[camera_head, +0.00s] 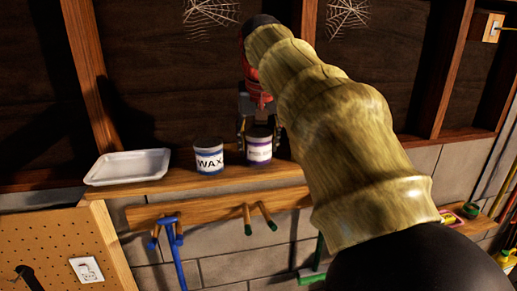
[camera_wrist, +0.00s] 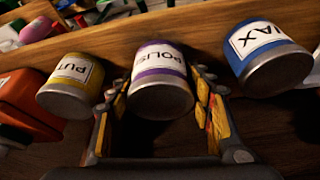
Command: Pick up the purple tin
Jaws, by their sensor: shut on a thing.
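The purple tin (camera_head: 259,148) is white with purple bands and stands upright at the shelf, right of the WAX tin. In the wrist view the purple tin (camera_wrist: 160,80) has a POLISH label and sits between the two fingers. My gripper (camera_head: 259,133) reaches down from above and is shut on it, one finger on each side. In the wrist view my gripper (camera_wrist: 163,97) shows yellow-orange finger pads beside the tin. I cannot tell whether the tin's base touches the shelf.
A blue-banded WAX tin (camera_head: 208,157) stands close left of it. A yellow-banded tin (camera_wrist: 72,85) is on its other side, hidden by my arm in the head view. A white tray (camera_head: 128,167) lies at the left of the wooden shelf (camera_head: 180,184). Pegs (camera_head: 247,220) project below.

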